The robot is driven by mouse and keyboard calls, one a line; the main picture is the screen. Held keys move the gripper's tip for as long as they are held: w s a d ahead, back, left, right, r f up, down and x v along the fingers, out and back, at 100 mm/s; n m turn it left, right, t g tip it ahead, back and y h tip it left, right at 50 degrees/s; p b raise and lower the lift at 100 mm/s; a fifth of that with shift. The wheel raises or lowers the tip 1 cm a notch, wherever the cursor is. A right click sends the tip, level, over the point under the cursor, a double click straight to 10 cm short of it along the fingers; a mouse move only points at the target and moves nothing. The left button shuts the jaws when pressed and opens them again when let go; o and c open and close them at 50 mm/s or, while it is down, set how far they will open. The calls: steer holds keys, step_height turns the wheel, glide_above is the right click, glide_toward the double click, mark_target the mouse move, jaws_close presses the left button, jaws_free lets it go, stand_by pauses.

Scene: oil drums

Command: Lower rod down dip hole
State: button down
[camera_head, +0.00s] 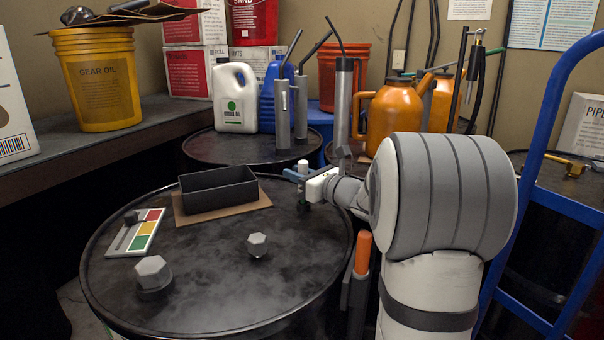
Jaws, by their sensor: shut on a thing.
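My gripper (296,175) is above the far right part of the near black drum's lid (200,300). Its fingers are shut on a small upright piece with a pale top (303,166), which appears to be the upper end of the rod. The rest of the rod is not clearly visible below the fingers, so its tip and its depth cannot be told. I cannot make out the dip hole. Two hexagonal plugs stand on the lid, a larger one (152,270) at the front left and a smaller one (257,243) near the middle.
A black tray (219,190) on brown cardboard lies left of my gripper. A colour-marked card (136,234) lies at the lid's left. Cans and pump cylinders stand on the drum behind. A blue hand truck (545,130) stands at right. The lid's front is clear.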

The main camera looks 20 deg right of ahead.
steer(key=shift+f+b, duration=0.45)
steer(key=shift+f, duration=0.1)
steer(key=c, duration=1.2)
jaws_free()
steer(key=shift+p+v, duration=0.5)
steer(key=shift+v, duration=3.4)
